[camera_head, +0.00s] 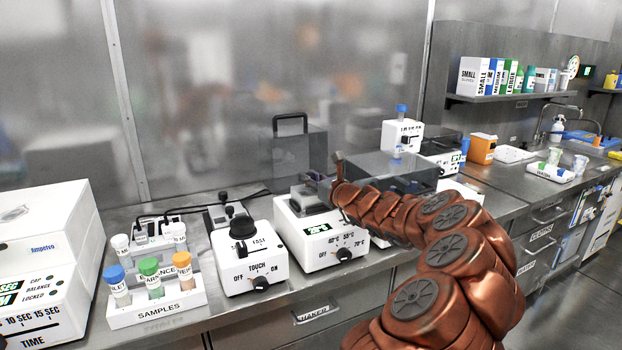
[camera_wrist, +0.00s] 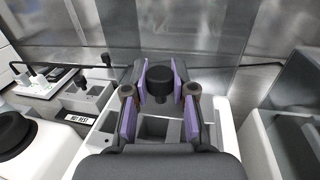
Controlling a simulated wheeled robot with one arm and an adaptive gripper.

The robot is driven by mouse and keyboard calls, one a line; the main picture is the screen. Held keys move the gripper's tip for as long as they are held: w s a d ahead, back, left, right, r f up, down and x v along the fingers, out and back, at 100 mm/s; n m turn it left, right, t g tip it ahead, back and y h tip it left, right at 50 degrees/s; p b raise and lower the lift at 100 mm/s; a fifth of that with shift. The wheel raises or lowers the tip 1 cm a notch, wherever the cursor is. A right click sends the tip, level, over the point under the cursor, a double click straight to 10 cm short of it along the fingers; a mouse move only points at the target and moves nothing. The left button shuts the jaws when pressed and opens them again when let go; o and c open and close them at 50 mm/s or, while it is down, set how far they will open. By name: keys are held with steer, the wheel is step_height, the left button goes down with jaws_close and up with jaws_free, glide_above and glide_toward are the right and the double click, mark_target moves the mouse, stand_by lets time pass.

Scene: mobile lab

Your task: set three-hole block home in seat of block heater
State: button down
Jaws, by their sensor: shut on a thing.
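The block heater (camera_head: 315,248) is a white box with a small display and a temperature dial, on the bench at the middle of the head view. Its grey top with the seat (camera_head: 309,200) lies under my gripper (camera_head: 322,186). In the wrist view my gripper (camera_wrist: 160,88) has its purple-padded fingers shut on a black knob (camera_wrist: 160,80), which I take as the three-hole block's handle. The body of the block is mostly hidden by the fingers. Grey walls and dark recesses (camera_wrist: 152,128) show below. I cannot tell whether the block is seated or held above.
A grey stand marked "HOT REST" (camera_wrist: 85,103) is left of the heater. A white mixer with a black top (camera_head: 250,262) and a samples rack (camera_head: 157,310) stand further left. A clear cover with a black handle (camera_head: 292,124) is behind; a larger clear box (camera_head: 392,168) is right.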

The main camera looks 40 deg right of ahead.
steer(key=c, duration=1)
jaws_free()
steer(key=shift+o, duration=0.2)
steer(key=shift+r, duration=0.15)
steer(key=s, duration=0.4)
steer(key=s+a, duration=0.1)
steer(key=s, duration=0.7)
steer(key=shift+a, duration=0.35)
